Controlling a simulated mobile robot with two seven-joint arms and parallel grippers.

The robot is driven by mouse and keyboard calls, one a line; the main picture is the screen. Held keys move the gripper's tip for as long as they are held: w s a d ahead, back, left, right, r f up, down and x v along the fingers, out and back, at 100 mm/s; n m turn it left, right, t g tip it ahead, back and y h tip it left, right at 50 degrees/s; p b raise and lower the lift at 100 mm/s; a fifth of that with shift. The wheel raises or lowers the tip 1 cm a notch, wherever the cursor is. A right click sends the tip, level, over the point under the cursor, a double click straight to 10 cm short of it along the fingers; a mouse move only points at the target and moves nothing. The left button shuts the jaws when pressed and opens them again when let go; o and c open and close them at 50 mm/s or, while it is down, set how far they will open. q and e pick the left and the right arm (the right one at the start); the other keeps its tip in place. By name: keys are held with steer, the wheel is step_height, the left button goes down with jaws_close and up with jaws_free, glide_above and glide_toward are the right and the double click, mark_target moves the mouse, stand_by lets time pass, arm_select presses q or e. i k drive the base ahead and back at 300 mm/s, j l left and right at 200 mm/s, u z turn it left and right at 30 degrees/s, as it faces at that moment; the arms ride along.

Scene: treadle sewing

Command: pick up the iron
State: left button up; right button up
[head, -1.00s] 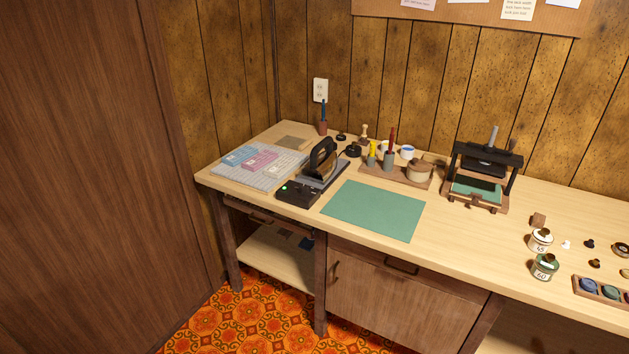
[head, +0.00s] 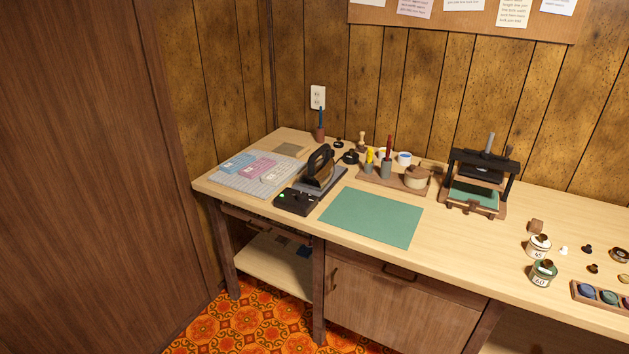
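The iron (head: 319,164) has a black handle and a brownish metal body. It rests on its black base unit (head: 297,202), which has a small green light, on the left part of the wooden workbench (head: 453,243). Neither of my grippers is in the head view, so nothing is seen near the iron.
A green mat (head: 372,217) lies right of the iron. A grey gridded board (head: 243,179) with coloured pieces lies left of it. A wooden tray (head: 371,175) with tools and a pot is behind the mat. A black press (head: 480,179) stands further right.

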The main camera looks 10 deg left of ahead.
mark_target(317, 175)
steer(key=z, duration=0.75)
steer(key=j+z, duration=0.35)
steer(key=i+j+z, duration=0.1)
steer(key=j+z, duration=0.45)
steer(key=z, duration=0.15)
steer(key=j+z, duration=0.2)
steer(key=j, duration=0.3)
steer(key=k+j+z, duration=0.25)
steer(key=j, duration=0.25)
steer(key=i, duration=0.05)
